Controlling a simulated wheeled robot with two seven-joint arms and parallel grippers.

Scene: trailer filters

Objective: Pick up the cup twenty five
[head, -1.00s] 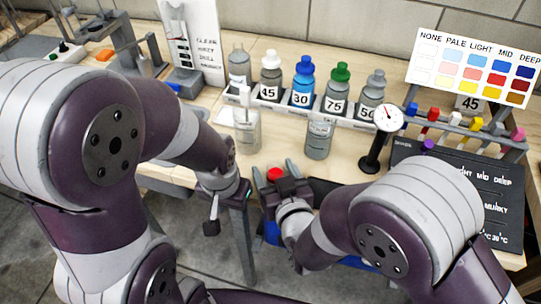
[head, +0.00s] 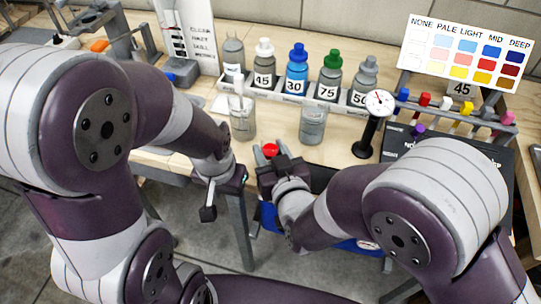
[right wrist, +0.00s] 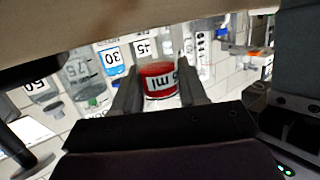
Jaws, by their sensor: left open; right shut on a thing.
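A small red cup (head: 271,149) sits between the fingers of my right gripper (head: 269,155), at the table's front edge in the head view. In the right wrist view the red cup (right wrist: 158,72) has a white label with "ml" on it; the rest of the label is hidden. The two fingers of my right gripper (right wrist: 157,88) press on its sides. My left gripper (head: 220,192) hangs in front of the table edge, left of the cup and apart from it, open with its fingers poorly seen.
A rack (head: 322,101) of several numbered bottles stands at the back. Two clear jars (head: 242,119) (head: 312,124) stand before it. A dial gauge (head: 379,104) and a dark board (head: 480,165) are at the right. A colour chart (head: 475,52) stands behind.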

